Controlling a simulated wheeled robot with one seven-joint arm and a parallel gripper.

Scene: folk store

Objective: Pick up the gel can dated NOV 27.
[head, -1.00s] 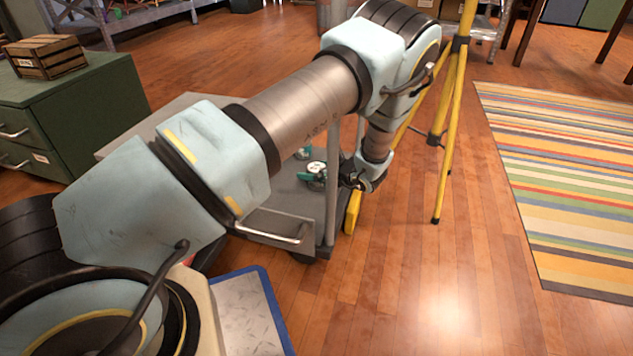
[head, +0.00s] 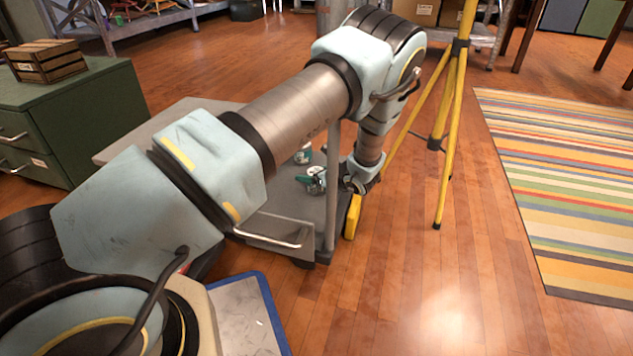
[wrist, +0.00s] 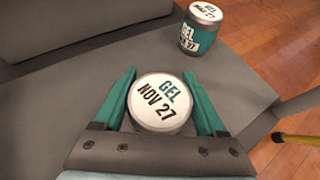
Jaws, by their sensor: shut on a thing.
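A gel can (wrist: 161,102) with a white lid reading GEL NOV 27 is between the teal fingers of my gripper (wrist: 160,100) in the wrist view. The gripper is shut on it, one finger on each side; the lid faces the camera. In the head view my gripper (head: 316,182) is low over the grey cart (head: 282,228), and the held can is mostly hidden. I cannot tell whether the can touches the cart. A second gel can (wrist: 198,30), teal with a white lid, stands farther back on the cart. Its small label also seems to end in 27.
The cart's upright post (head: 333,190) stands close beside my arm. A yellow tripod (head: 444,150) stands to the right. A green cabinet (head: 95,120) with a wooden crate (head: 45,60) is at left. Wood floor is open toward the striped rug (head: 560,180).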

